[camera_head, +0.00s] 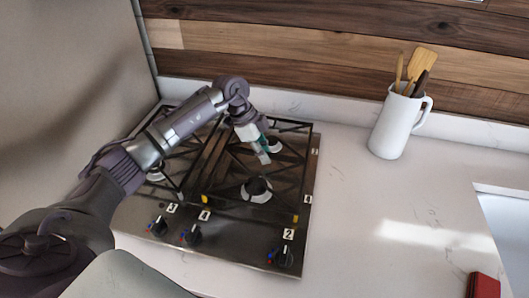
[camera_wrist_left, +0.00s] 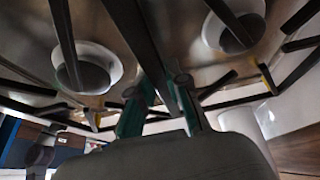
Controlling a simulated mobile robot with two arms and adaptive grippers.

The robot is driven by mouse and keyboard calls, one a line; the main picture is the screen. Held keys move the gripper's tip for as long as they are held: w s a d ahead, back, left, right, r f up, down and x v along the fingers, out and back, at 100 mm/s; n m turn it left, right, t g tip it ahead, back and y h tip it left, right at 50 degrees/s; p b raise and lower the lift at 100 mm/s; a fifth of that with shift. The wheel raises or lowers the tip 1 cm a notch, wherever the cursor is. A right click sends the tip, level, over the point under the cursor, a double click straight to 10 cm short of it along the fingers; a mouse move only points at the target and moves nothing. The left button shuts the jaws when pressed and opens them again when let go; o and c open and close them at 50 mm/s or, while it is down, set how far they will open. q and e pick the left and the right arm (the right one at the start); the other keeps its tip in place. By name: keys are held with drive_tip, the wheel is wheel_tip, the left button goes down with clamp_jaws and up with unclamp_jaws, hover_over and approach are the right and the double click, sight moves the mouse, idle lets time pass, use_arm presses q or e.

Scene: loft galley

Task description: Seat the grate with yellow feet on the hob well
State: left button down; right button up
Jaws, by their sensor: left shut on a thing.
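The dark grate with yellow feet (camera_head: 303,172) is over the right half of the steel hob (camera_head: 225,248). Two yellow feet show at its front corners in the head view, and yellow also shows on it in the left wrist view (camera_wrist_left: 267,78). My left gripper (camera_head: 264,156) reaches down to the grate's rear middle. Its green fingers (camera_wrist_left: 163,108) are shut on a grate bar. Burners show beneath the bars. I cannot tell whether the feet touch the hob well. My right gripper is not in view.
Another dark grate lies over the left half of the hob, partly behind my arm. Black knobs (camera_head: 283,256) line the front. A white jug (camera_head: 389,128) with utensils stands at the back right. A red object (camera_head: 484,286) is at the lower right. The middle right counter is clear.

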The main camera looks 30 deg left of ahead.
use_arm(q)
drive_tip(key=shift+r+p, duration=0.25)
drive_tip(key=shift+p, duration=0.15)
drive_tip(key=shift+p, duration=0.3)
idle(0.7)
drive_tip(key=shift+f+p, duration=0.3)
drive_tip(key=shift+f, duration=0.35)
idle(1.1)
drive_tip(key=c, duration=1.1)
unclamp_jaws()
drive_tip(key=shift+d, duration=0.1)
drive_tip(key=shift+o, duration=0.2)
drive_tip(key=shift+s+f, duration=0.1)
drive_tip(key=shift+r+p, duration=3.45)
drive_tip(key=shift+r, duration=0.15)
drive_tip(key=shift+f, duration=0.1)
